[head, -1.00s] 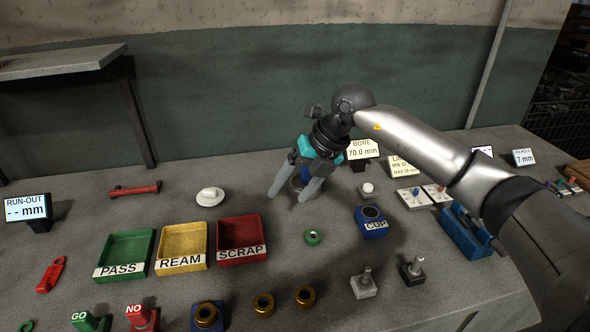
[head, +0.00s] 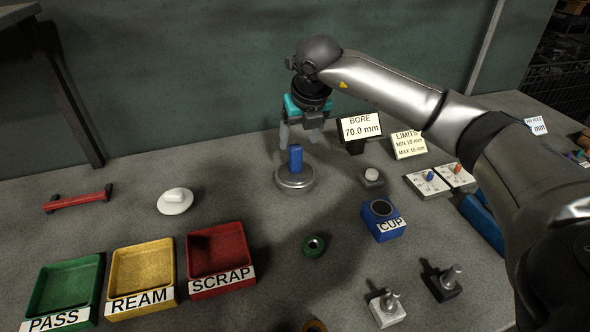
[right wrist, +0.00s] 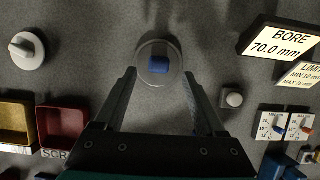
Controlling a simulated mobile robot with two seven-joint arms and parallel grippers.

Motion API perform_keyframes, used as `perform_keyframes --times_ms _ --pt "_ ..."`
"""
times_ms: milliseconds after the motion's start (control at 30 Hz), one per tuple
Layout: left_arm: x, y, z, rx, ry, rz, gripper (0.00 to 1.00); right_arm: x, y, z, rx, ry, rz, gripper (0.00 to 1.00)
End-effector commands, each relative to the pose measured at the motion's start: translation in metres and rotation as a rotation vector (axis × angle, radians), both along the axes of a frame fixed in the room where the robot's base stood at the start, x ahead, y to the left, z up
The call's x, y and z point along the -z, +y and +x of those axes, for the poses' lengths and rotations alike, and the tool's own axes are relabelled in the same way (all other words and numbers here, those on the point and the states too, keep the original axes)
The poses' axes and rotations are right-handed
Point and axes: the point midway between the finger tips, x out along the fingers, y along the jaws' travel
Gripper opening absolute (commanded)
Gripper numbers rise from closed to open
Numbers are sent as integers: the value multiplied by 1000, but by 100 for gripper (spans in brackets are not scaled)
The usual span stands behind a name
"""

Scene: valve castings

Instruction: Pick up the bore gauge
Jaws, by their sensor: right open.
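The bore gauge appears to be the blue upright handle (head: 295,158) on a round metal base (head: 296,181), standing on the bench. It also shows in the right wrist view as a blue block (right wrist: 159,65) over a grey disc (right wrist: 147,49). My right gripper (head: 301,138) is open and empty, its fingers pointing down just above and behind the handle in the head view. In the right wrist view its two fingers (right wrist: 159,74) stand either side of the blue block, apart from it. My left gripper is not in view.
A BORE display (head: 360,127) reads 70.0 mm, beside a LIMITS card (head: 408,145). A white knob (head: 371,176), a green ring (head: 314,246) and a blue CUP block (head: 382,219) stand nearby.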

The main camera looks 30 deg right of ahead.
Motion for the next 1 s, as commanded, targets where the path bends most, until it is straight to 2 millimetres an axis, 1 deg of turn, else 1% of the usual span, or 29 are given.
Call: perform_keyframes --times_ms 33,100,367,500,633,767,967,1000 --pt "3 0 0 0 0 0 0 11 -1 3 1 3 0 72" --pt "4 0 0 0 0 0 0 21 -1 7 1 3 2 72" --pt "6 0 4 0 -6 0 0 37 -3 15 0 1 0 72" --pt "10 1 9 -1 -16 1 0 57 -4 23 1 3 2 72" --pt "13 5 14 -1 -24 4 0 73 -5 30 0 1 1 72" --pt "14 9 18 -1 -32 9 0 80 -6 33 0 0 0 72" --pt "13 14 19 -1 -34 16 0 79 -6 33 0 -1 0 72" --pt "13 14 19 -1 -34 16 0 79 -6 33 0 -1 0 70"
